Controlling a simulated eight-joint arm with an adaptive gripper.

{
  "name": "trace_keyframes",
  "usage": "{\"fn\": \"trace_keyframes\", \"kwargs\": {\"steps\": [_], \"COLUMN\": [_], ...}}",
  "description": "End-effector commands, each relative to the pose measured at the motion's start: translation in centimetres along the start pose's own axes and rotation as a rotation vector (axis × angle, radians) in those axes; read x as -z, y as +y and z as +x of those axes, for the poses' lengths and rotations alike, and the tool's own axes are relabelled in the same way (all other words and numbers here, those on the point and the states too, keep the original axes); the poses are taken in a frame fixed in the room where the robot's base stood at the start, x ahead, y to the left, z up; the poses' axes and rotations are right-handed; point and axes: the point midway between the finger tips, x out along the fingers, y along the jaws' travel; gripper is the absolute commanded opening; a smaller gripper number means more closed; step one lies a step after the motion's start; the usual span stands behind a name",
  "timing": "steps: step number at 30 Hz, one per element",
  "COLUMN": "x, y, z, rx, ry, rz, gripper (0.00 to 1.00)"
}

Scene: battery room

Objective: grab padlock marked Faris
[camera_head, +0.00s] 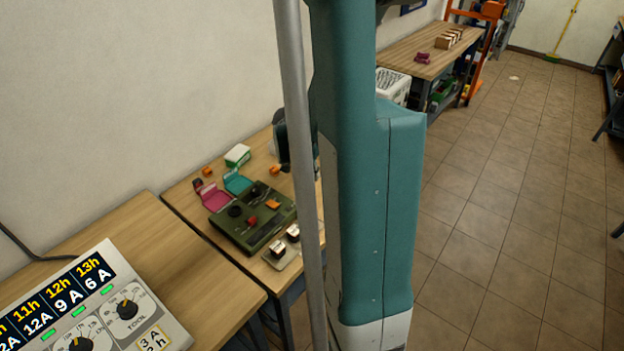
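No marking that reads Faris can be made out in this view. Two small dark and pale blocks, possibly padlocks, sit on a light plate (284,258) at the front edge of the far bench: one on the left (277,248) and one on the right (293,233). Small orange pieces, too small to identify, lie on the bench at the left (207,171) and near the back (275,170). My large teal arm and a grey pole cover the right part of this bench. My gripper's fingers cannot be seen.
A dark green control box (252,217) with knobs stands on the bench (187,186). Magenta (214,197) and teal (237,182) holders and a white-green box (237,155) lie behind it. A dial panel (90,310) fills the lower left.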

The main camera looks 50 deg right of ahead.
Motion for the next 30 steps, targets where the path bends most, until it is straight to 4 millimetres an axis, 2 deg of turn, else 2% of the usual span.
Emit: {"fn": "trace_keyframes", "kwargs": {"steps": [3,9,30], "x": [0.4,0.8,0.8], "y": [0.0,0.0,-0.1], "z": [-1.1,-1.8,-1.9], "rx": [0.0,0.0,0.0], "ry": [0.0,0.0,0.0], "rz": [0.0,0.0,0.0], "gripper": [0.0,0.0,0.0]}}
